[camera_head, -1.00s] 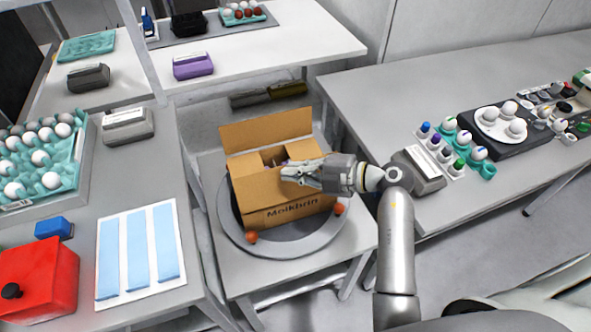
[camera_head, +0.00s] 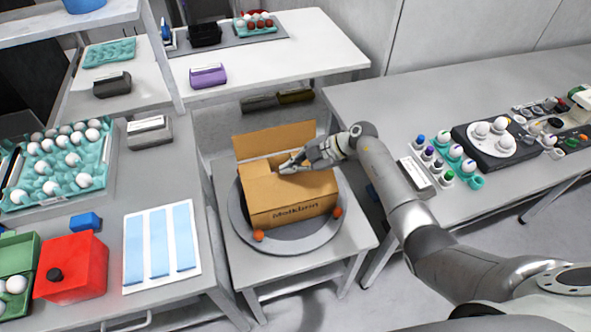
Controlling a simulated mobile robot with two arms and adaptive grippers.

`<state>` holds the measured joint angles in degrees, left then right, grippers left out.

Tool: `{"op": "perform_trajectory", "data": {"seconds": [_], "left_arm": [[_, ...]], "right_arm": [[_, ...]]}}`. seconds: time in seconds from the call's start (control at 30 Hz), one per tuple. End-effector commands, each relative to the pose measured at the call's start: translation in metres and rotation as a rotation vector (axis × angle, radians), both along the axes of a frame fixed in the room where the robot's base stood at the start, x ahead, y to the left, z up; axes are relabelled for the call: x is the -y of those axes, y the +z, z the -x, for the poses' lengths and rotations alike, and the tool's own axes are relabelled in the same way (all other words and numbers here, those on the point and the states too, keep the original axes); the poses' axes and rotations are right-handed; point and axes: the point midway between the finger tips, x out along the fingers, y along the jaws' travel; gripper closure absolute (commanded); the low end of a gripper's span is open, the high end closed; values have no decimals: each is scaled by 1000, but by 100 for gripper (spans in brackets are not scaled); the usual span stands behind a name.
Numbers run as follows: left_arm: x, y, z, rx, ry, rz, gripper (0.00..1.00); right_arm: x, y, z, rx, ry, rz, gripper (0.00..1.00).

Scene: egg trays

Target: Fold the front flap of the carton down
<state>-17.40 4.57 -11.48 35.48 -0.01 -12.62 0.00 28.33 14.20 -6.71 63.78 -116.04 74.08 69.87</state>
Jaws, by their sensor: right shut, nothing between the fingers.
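The brown cardboard carton (camera_head: 292,211) sits on a round grey turntable, its printed front face toward me. Its back flap (camera_head: 272,140) stands up behind the opening. A tan panel (camera_head: 285,188), which looks like the front flap, spans the front part of the top; its exact angle is hard to tell. My right gripper (camera_head: 285,167) is shut and empty, reaching in from the right with its fingertips over the carton top, between this panel and the back flap. Whether it touches the cardboard I cannot tell. It hides part of the opening. My left gripper is not in view.
The turntable (camera_head: 240,225) has orange knobs (camera_head: 259,236) at its front edge. The left table holds a teal egg tray (camera_head: 103,160), a red box (camera_head: 71,266) and a blue-striped sheet (camera_head: 203,268). The right table holds a black device (camera_head: 470,144) and small coloured bottles.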

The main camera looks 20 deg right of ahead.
Motion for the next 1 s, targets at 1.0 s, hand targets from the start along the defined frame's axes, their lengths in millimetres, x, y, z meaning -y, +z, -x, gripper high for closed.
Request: {"op": "perform_trajectory", "data": {"seconds": [1.0], "left_arm": [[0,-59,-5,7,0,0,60]], "right_arm": [[-2,-43,-24,-370,2,11,100]]}}
